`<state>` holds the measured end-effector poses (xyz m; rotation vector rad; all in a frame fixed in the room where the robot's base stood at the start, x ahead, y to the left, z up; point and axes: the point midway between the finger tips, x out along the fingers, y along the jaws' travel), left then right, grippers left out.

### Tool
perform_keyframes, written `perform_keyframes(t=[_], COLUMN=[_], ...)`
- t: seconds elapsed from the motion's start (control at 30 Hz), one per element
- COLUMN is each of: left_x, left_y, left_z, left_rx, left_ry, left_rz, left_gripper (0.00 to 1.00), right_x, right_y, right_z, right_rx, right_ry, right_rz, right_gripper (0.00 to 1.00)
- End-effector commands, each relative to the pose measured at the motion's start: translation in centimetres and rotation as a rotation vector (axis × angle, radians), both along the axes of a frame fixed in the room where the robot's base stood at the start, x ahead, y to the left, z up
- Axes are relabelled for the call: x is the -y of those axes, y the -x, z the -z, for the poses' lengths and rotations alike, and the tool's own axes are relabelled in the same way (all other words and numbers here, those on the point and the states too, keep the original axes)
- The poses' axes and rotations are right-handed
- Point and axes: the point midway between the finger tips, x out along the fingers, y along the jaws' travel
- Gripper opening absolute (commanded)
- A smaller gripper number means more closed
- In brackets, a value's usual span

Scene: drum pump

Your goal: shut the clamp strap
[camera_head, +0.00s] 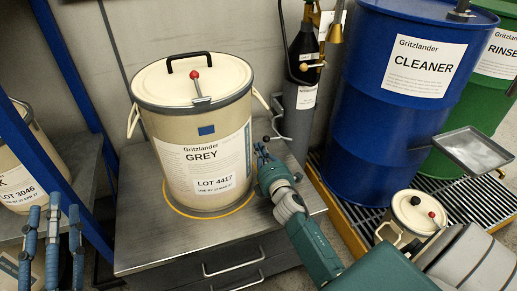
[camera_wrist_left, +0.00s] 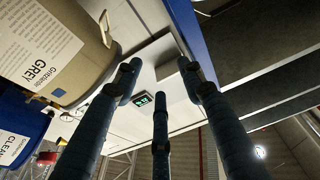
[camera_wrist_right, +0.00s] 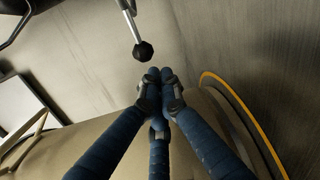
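The beige GREY drum (camera_head: 196,160) stands on a grey metal-topped cabinet. Its pale lid has a black handle (camera_head: 187,59), and a metal lever with a red knob (camera_head: 195,76) stands up at its front rim. A thin metal rod ends in a black knob (camera_head: 267,139) at the drum's right side; a rod with a black knob (camera_wrist_right: 143,51) also shows in the right wrist view. I cannot tell which part is the clamp strap. My right gripper (camera_head: 262,152) is beside the drum's lower right, fingertips together, empty, below the knob. My left gripper (camera_head: 54,212) is open and empty at lower left.
A grey gas cylinder (camera_head: 300,103) stands behind the drum's right side. The blue CLEANER drum (camera_head: 395,120) and a small lidded can (camera_head: 418,211) stand at right. A blue post (camera_head: 38,150) rises between my left gripper and the drum. The cabinet top's front (camera_head: 145,240) is clear.

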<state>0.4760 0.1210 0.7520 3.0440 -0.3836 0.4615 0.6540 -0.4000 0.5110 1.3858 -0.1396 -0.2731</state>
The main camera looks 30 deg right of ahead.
Motion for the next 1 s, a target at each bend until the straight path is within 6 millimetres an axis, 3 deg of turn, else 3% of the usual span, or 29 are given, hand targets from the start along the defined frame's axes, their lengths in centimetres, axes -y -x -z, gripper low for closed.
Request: perform_keyframes(t=[0.2,0.6,0.77,1.0], left_x=[0.1,0.1,0.1,-0.1], left_y=[0.6,0.7,0.4,-0.2], left_z=[-1.7,-2.0,-1.6,0.7], left_rx=[0.079,0.087,0.064,-0.033], left_ry=[0.022,0.024,0.018,-0.009], left_rz=[0.005,0.006,0.005,-0.002], left_gripper=[0.40,0.40,0.40,0.40], right_x=[0.4,0.4,0.7,1.0], right_y=[-1.4,-1.4,-1.2,-0.6], right_z=[0.1,0.1,0.1,0.1], right_rx=[-0.001,-0.001,-0.003,-0.003], right_ry=[-0.001,-0.001,0.003,0.001], right_rz=[0.000,-0.002,-0.023,-0.094], right_gripper=[0.00,0.00,0.00,0.00])
